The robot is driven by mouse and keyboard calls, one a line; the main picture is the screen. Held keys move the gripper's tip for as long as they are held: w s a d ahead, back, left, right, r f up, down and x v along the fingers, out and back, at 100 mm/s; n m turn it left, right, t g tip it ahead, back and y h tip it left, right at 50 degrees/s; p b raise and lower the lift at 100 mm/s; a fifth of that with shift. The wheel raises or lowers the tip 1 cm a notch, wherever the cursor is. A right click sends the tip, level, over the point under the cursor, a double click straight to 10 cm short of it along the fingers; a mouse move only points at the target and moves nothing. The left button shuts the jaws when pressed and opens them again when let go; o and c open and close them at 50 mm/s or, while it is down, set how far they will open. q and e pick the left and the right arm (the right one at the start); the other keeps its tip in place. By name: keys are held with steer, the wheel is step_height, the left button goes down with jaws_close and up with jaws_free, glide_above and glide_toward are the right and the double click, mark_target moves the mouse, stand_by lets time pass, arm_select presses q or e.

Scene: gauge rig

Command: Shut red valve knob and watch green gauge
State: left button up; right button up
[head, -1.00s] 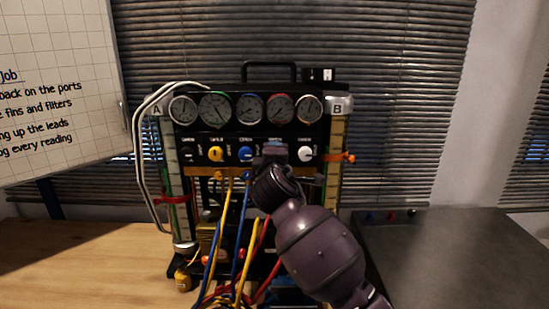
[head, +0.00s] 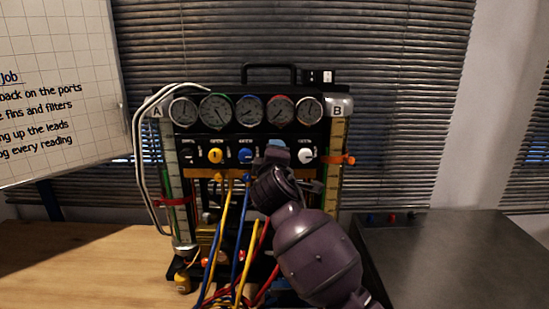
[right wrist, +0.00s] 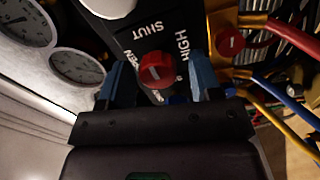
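The red valve knob (right wrist: 157,70) shows in the right wrist view, with a pale line on its face and the labels SHUT and HIGH beside it. My right gripper (right wrist: 157,80) is open, with one blue finger on each side of the knob and gaps visible between. In the head view my right gripper (head: 275,152) covers the knob's place in the row. The gauge with green on its rim (head: 216,110) is second from the left in the gauge row. Its needle is too small to read surely. My left gripper is not in view.
Yellow (head: 215,155), blue (head: 245,155) and white (head: 306,155) knobs flank the right gripper in the same row. Yellow, blue and red hoses hang below. A grey surface (head: 445,255) lies right; bare wooden table (head: 80,255) lies left.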

steer(key=shift+s, duration=0.1)
steer(key=s, duration=1)
steer(key=shift+s+b, duration=0.3)
steer(key=shift+b, duration=0.15)
steer(key=s+d+f+m+g+y, duration=0.1)
steer(key=s+d+f+m+y, duration=0.15)
steer(key=d+f+m, duration=0.65)
steer(key=s+d+f+m+y, duration=0.1)
steer(key=s+d+f+m, duration=0.4)
steer(key=f, duration=0.8)
steer(key=s+d+f+g+h, duration=0.2)
steer(key=s+d+f, duration=0.5)
steer(key=s+f, duration=0.3)
steer(key=s+d+f+m+g+h, duration=0.1)
steer(key=s+d+f+g, duration=0.2)
steer(key=s+d+f, duration=0.4)
steer(key=s+f, duration=0.3)
steer(key=s, duration=0.1)
steer(key=shift+h, duration=0.35)
